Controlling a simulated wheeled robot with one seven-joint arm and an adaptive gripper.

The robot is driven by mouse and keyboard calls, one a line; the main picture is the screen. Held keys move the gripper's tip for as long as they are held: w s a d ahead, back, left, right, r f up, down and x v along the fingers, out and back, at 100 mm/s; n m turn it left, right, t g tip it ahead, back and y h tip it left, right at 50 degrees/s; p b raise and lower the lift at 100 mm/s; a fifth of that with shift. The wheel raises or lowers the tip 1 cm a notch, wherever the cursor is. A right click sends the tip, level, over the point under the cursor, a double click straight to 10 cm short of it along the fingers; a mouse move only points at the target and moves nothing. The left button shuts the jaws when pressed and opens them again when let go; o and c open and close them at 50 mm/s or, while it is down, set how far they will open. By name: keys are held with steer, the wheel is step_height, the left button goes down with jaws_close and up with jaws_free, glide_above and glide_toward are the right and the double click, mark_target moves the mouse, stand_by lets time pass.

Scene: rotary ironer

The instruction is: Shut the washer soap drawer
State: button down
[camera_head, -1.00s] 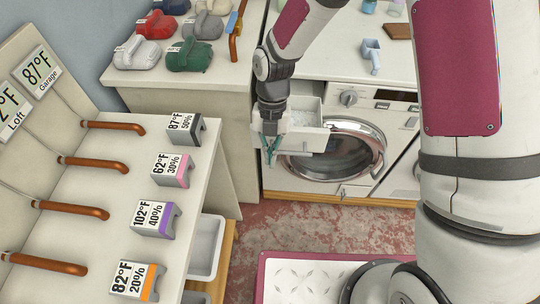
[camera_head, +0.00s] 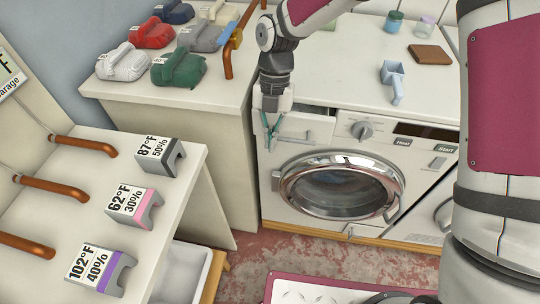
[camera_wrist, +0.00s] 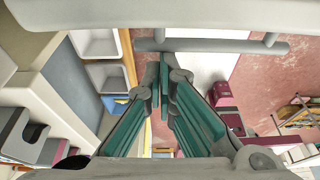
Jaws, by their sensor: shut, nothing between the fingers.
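The washer (camera_head: 400,190) is white with a round glass door. Its soap drawer (camera_head: 298,124) is at the upper left of its front. The drawer front stands a little proud of the panel, with a narrow dark gap along its top. My gripper (camera_head: 270,143), with teal fingers, points down at the left end of the drawer front. Its fingers (camera_wrist: 164,72) are shut and empty in the wrist view. A pale panel with a grey bar handle (camera_wrist: 212,45) lies just beyond them. Whether the fingers touch the drawer is unclear.
The round door (camera_head: 342,186) below the drawer is shut. A blue scoop (camera_head: 393,80) and brown block (camera_head: 430,56) lie on the washer top. A counter (camera_head: 190,104) with folded cloths stands to the left. A shelf with copper pipes (camera_head: 50,188) is nearer.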

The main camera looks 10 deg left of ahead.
mark_target(274, 124)
steer(key=w+b, duration=0.1)
steer(key=w, duration=0.2)
steer(key=shift+w+f+b, duration=0.1)
steer(key=shift+w+b, duration=0.25)
steer(key=shift+w, duration=0.05)
steer(key=shift+w+d, duration=0.1)
steer(key=shift+w, duration=0.25)
steer(key=shift+w+r, duration=0.1)
steer(key=shift+r, duration=0.1)
